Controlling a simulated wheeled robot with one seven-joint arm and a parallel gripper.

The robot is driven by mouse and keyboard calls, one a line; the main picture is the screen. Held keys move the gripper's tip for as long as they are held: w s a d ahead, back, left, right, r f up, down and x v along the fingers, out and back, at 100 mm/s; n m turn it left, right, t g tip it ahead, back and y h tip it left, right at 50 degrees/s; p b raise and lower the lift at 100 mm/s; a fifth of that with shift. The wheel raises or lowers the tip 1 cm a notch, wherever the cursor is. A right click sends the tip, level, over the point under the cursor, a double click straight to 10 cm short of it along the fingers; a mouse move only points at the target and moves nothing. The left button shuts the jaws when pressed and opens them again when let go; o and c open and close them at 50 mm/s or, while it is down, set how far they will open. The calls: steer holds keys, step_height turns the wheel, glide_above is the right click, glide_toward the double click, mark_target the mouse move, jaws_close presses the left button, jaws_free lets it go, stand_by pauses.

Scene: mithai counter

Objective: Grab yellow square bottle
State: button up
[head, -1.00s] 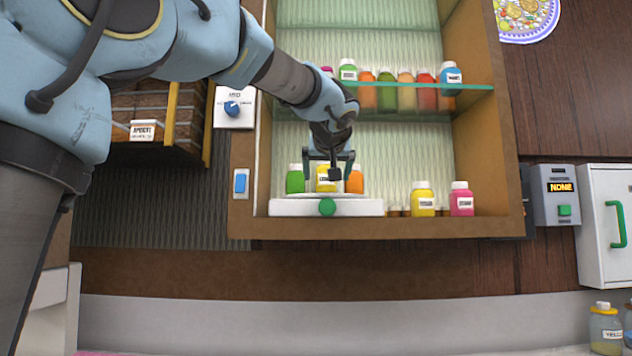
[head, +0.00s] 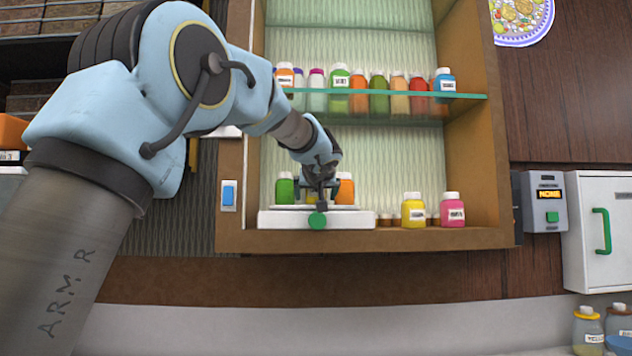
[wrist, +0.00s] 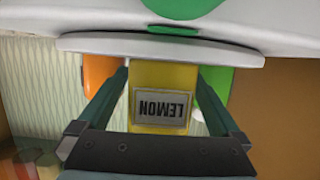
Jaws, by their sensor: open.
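A yellow bottle labelled LEMON (wrist: 164,78) shows upside down in the wrist view. Its visible face looks flat and rectangular. It stands between a green bottle (head: 285,188) and an orange bottle (head: 345,188), on a white stand (head: 285,220) with a green knob. In the head view my gripper hides most of it. My gripper (head: 320,194) is open in front of it. In the wrist view its two fingers (wrist: 163,92) lie on either side of the yellow bottle, with small gaps visible. The bottle's far end is hidden by the white part.
Another yellow bottle (head: 413,211) and a pink bottle (head: 453,212) stand to the right on the lower level. A glass shelf (head: 400,96) above holds several coloured bottles. The wooden side wall (head: 478,150) bounds the cabinet on the right.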

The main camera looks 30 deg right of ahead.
steer(key=shift+w+d, duration=0.1)
steer(key=shift+w, duration=0.1)
steer(key=shift+c, duration=0.4)
steer(key=c, duration=1.5)
jaws_close()
steer(key=shift+s+r+b, duration=0.1)
steer(key=shift+b, duration=0.2)
